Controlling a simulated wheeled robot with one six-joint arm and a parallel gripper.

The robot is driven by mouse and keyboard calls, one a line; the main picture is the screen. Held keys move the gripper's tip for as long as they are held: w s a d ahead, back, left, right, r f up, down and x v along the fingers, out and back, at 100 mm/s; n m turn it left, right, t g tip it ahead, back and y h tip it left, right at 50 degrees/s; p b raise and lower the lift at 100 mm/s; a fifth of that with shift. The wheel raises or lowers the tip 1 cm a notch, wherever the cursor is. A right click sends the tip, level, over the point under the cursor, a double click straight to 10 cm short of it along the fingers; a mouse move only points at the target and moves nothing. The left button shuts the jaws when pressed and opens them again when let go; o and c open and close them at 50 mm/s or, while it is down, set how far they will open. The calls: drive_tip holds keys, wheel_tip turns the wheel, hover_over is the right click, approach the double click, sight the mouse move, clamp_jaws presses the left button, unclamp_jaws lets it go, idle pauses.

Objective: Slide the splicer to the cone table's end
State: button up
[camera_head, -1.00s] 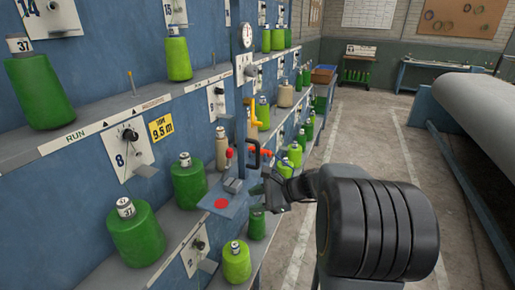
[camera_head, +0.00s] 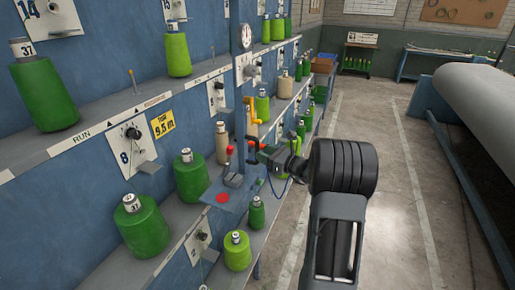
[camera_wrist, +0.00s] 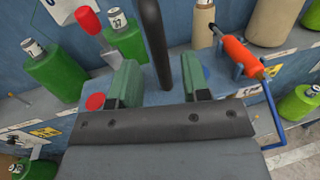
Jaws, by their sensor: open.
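The splicer is a blue carriage plate (camera_head: 222,194) with a red disc, a red-knobbed lever (camera_head: 229,152) and a black bar handle (camera_head: 252,141), at the end of the cone shelf part in front of me. In the wrist view the black handle (camera_wrist: 154,45) stands between the two green fingers of my gripper (camera_wrist: 158,82), which are open with a gap on both sides. The plate's red disc (camera_wrist: 95,102) shows left of the fingers. In the head view my gripper (camera_head: 264,154) is at the handle's right side. The cone table (camera_head: 85,265) bears green cones; its far end is partly hidden.
Green cones (camera_head: 142,225) and (camera_head: 190,174) stand near the splicer, with a light green one (camera_head: 237,250) lower down. An orange grip with a blue crank (camera_wrist: 240,55) is close to my right finger. The floor (camera_head: 390,190) right of the shelves is clear.

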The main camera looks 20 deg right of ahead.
drive_tip(key=shift+p+x, duration=0.35)
drive_tip(key=shift+x, duration=1.5)
drive_tip(key=shift+c, duration=0.3)
clamp_jaws()
